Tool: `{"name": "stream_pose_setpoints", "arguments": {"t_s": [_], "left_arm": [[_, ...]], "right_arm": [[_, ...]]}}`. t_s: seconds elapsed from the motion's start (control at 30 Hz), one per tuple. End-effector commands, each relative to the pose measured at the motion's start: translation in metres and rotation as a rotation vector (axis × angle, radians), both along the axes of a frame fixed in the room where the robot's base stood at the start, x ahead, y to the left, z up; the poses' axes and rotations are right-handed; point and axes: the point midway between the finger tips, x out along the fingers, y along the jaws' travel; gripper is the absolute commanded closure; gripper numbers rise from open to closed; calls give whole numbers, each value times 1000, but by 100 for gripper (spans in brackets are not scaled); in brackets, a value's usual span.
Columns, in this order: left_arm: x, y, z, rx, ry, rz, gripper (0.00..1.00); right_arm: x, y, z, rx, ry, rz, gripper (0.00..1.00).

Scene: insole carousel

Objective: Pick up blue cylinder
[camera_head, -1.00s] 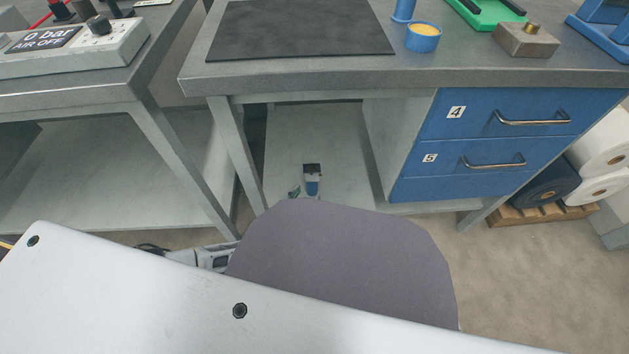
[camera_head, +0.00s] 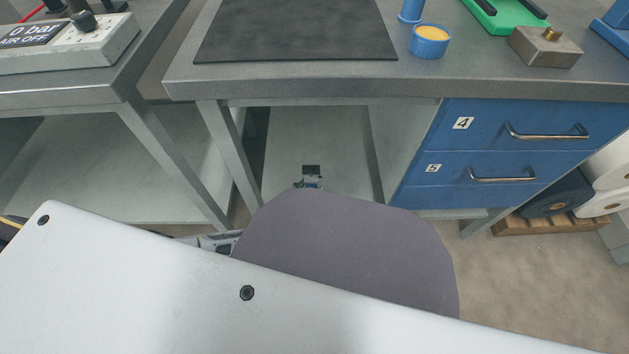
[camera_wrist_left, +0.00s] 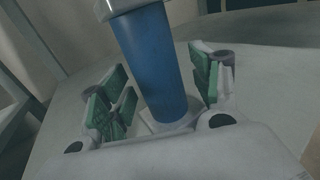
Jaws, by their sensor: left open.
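In the left wrist view, the blue cylinder (camera_wrist_left: 148,55) stands between the two green-padded fingers of my left gripper (camera_wrist_left: 160,88). The fingers are open, with a gap to the cylinder on each side. A grey piece caps its upper end in that view. My right gripper is out of view.
The bench (camera_head: 290,80) has a black mat (camera_head: 297,30), a blue cup with yellow contents (camera_head: 430,42) and a metal block (camera_head: 545,46) on top. Blue drawers (camera_head: 510,150) are right of the open shelf (camera_head: 320,135). A bench leg (camera_head: 226,155) stands left of my left gripper.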

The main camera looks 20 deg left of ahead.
Motion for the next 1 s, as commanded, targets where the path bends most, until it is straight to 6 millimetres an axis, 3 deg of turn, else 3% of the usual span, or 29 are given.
{"name": "stream_pose_setpoints", "arguments": {"t_s": [0.6, 1.0], "left_arm": [[-1, 0, 0, -1, 0, -1, 36], [-1, 0, 0, -1, 0, -1, 88]], "right_arm": [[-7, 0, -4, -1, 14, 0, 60], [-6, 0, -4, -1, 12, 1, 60]]}}
